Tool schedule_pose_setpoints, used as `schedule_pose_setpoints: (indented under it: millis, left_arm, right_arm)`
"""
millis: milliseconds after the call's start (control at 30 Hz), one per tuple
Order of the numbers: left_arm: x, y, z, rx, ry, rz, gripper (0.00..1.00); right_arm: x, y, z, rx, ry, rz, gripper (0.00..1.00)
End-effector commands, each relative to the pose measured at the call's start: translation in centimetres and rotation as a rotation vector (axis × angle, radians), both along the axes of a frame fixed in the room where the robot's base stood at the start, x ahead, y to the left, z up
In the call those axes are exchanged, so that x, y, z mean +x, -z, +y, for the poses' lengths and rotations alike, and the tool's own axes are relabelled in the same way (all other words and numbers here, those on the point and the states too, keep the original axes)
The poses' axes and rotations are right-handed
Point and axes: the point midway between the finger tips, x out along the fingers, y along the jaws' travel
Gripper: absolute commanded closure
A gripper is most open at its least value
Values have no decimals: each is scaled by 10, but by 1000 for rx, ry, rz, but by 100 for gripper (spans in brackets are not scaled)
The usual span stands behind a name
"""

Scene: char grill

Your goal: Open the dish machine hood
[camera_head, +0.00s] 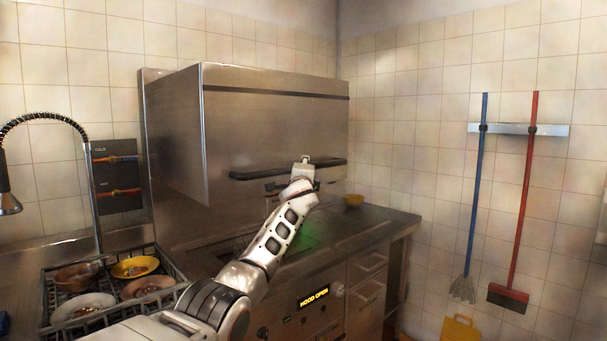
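The dish machine hood (255,125) is a big steel box against the tiled wall. A dark bar handle (245,174) runs across its front. The lit display (313,298) on the machine's front reads "HOOD OPEN". My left arm reaches up from the lower left, and my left gripper (303,166) is at the right half of the handle, appearing to touch it. Its fingers are mostly hidden by the wrist and handle, so I cannot tell whether they are closed around the bar. The arm hides part of the area below the handle, where a green glow shows. My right gripper is not in view.
A dish rack (46,316) with several bowls and plates stands at lower left, beside a spring-hose faucet (42,118). A blue mop (475,190) and red broom (526,190) hang on the right wall.

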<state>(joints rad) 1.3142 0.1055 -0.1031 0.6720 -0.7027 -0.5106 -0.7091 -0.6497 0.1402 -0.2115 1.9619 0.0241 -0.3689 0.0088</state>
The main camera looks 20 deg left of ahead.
Motion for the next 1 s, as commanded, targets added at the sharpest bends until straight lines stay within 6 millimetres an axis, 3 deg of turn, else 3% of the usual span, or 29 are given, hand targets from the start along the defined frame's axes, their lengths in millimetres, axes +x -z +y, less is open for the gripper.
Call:
schedule_pose_setpoints:
  millis: [367,1000]
  left_arm:
    - [-25,4,-11,0,1,-2,67]
    - [-96,14,-39,0,1,-1,67]
  right_arm:
    - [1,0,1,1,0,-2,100]
    - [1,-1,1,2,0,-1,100]
